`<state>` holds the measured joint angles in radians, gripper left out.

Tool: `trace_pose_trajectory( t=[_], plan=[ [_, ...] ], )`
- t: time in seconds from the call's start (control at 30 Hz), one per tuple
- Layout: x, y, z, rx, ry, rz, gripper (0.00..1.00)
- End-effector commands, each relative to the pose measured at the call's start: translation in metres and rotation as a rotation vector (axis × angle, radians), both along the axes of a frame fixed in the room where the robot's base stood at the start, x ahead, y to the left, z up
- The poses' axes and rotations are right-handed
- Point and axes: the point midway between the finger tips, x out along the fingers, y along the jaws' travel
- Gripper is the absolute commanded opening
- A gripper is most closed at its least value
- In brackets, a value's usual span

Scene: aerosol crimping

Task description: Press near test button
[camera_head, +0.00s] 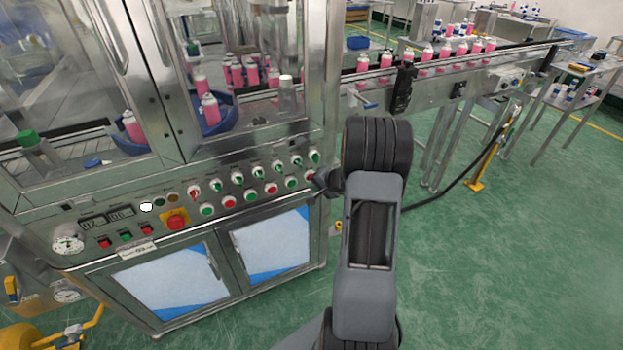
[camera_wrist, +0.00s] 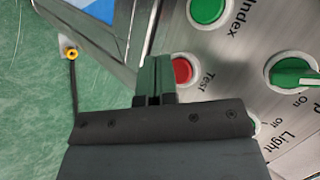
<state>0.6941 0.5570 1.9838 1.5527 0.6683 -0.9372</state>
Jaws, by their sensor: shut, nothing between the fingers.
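The test button is a red push button (camera_wrist: 183,71) with the word "Test" beside it on the metal panel in the wrist view. In the head view a red button (camera_head: 309,175) sits at the right end of the lower button row. My gripper (camera_wrist: 155,66) is shut and empty, with its dark fingers just left of the red button in the wrist view, partly covering its edge. In the head view my gripper (camera_head: 322,181) is at the panel's right end, close to that button. I cannot tell whether the fingertips touch it.
A green button (camera_wrist: 208,10) labelled "Index" and a green knob (camera_wrist: 292,72) flank the red button. A red emergency stop (camera_head: 176,219) sits further left. A conveyor (camera_head: 440,68) with pink cans runs off to the right. Green floor lies open at right.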

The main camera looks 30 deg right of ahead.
Motion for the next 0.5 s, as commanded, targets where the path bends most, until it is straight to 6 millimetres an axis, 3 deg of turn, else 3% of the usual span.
trace_pose_trajectory(
  t=[0.5],
  plan=[
    [0.0088,-0.0010,0.0003,-0.001,0.000,0.001,0.00]
  ],
)
